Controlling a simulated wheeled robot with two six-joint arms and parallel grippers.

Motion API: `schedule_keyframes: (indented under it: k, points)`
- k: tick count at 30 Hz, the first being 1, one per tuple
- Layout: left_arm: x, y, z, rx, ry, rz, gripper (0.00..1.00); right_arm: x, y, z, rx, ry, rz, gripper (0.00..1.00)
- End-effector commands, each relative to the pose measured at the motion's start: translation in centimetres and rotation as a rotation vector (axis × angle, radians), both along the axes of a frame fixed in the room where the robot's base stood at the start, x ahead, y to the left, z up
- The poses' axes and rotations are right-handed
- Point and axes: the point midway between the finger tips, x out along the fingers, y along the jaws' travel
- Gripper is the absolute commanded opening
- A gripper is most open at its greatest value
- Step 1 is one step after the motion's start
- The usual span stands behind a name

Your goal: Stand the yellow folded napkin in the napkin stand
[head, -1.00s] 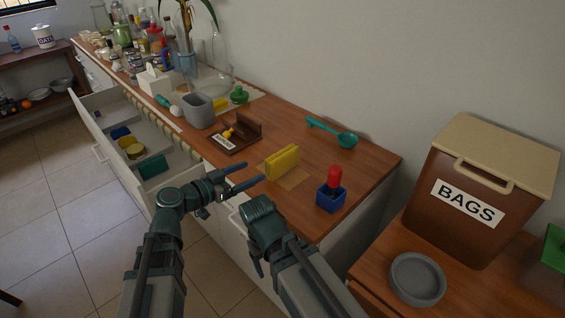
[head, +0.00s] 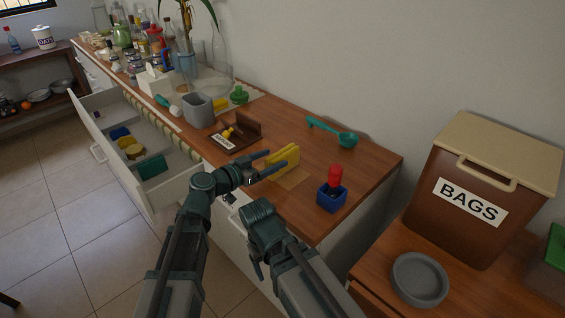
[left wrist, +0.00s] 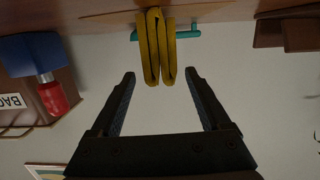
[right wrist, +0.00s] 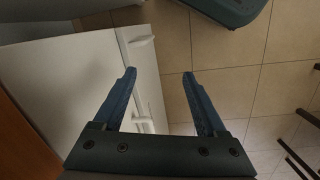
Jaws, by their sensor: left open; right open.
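The yellow folded napkin (head: 283,158) stands upright on a light square patch near the counter's front edge. My left gripper (head: 276,161) is open, its fingertips right at the napkin's near end. In the left wrist view the napkin (left wrist: 155,50) shows end-on between the two open fingertips (left wrist: 159,74), with a gap on each side. The napkin stand (head: 248,124), brown with an upright wall and a white label, is farther back on the counter. A small yellow piece (head: 229,133) is on it. My right gripper (right wrist: 160,74) is open and empty, over the floor beside the cabinet.
A blue holder with a red-topped item (head: 331,195) stands right of the napkin. A teal ladle (head: 346,138) lies behind it. A grey container (head: 199,110) is beyond the stand. An open drawer (head: 150,190) juts out at left. A BAGS box (head: 485,190) stands at right.

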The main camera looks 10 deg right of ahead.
Motion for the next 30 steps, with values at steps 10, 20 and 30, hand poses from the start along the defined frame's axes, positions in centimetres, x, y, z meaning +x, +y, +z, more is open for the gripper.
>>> schedule_keyframes:
  k: [10,20,30]
  points:
    - [2.3,-2.9,-0.1,0.000,-0.001,-0.002,0.80,0.0,0.0,-0.1,0.000,0.000,0.000,0.74]
    - [3.0,-4.2,-0.3,0.000,0.000,0.000,0.80,0.0,0.0,-0.3,0.000,0.000,0.000,0.74]
    - [3.0,-4.2,-0.3,0.000,0.000,0.000,0.24,0.0,0.0,-0.3,0.000,0.000,0.000,0.74]
